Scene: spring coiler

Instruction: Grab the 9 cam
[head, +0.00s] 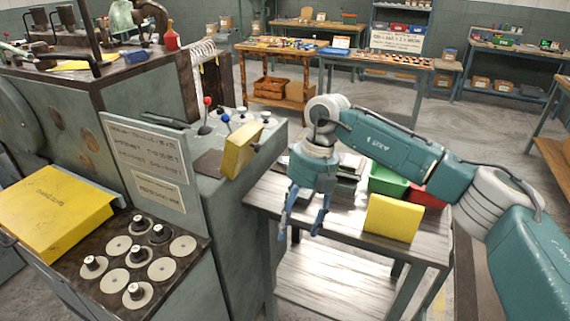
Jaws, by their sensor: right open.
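Several round pale cams lie on a dark tray (190,268) at the lower left, set in rows. Some, such as the front cam (147,299) and the left cam (88,272), sit around dark pegs or knobs. Others, such as the right cam (183,246) and the cam below it (162,269), are flat discs. No number is readable on them, so I cannot tell which is the 9 cam. My right gripper (303,228) points down, open and empty, over the grey side table, well to the right of the cams. My left gripper is not in view.
A yellow lid (55,208) stands beside the tray. The grey machine (225,190) with levers and a yellow box (241,151) rises between tray and gripper.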

